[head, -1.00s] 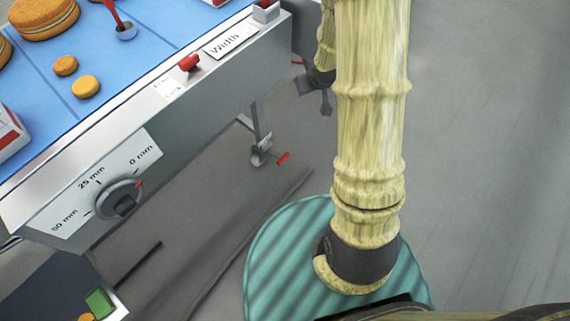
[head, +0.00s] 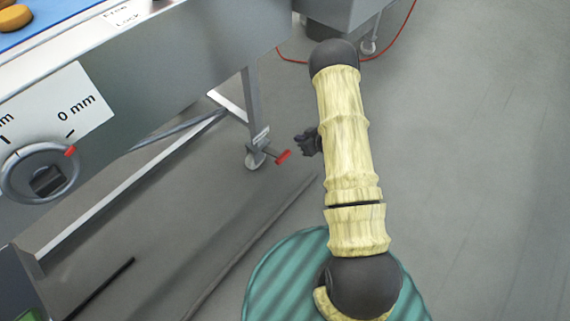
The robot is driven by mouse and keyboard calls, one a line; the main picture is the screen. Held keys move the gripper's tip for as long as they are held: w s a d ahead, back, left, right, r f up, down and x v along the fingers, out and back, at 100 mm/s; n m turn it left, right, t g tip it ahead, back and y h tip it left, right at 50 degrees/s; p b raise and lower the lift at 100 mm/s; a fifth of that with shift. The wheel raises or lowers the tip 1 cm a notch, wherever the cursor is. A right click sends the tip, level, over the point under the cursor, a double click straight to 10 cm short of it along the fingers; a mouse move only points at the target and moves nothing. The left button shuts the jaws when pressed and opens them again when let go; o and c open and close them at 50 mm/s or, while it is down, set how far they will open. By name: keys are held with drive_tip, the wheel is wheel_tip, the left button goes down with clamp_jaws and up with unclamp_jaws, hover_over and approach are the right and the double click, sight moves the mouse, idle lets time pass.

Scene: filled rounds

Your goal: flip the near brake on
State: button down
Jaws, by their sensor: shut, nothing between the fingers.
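The brake is a small red pedal (head: 283,157) on a caster wheel (head: 256,160) at the foot of a grey table leg (head: 251,95). The pedal sticks out to the right of the wheel, close to the floor. My gripper (head: 303,145) is dark and shut, with nothing in it. In the picture it shows just right of the red pedal, with a small gap between them. I cannot tell its height above the pedal. The arm hides part of the gripper's right side.
A dial (head: 40,172) marked in mm is on the table's side panel at the left. A slanted metal brace (head: 130,187) runs below. A grey machine (head: 345,12) with another caster stands at the back, with a red cable (head: 400,35) behind it. Open floor (head: 480,170) lies right.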

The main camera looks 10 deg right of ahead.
drive_tip(key=shift+y, duration=0.5)
drive_tip(key=f, duration=0.3)
drive_tip(key=s+f+b, duration=0.1)
drive_tip(key=shift+a+f, duration=0.3)
drive_tip(key=shift+w, duration=0.1)
drive_tip(key=b, duration=0.6)
hover_over(285, 158)
drive_tip(key=f, duration=0.6)
drive_tip(key=shift+w+a, duration=0.35)
drive_tip(key=shift+a, duration=0.05)
drive_tip(key=f, duration=0.1)
drive_tip(key=f+b, duration=0.2)
drive_tip(key=shift+s+d, duration=0.25)
drive_tip(key=shift+s, duration=0.05)
drive_tip(key=shift+s+d+f, duration=0.1)
drive_tip(key=shift+s+f, duration=0.05)
drive_tip(key=shift+f, duration=0.05)
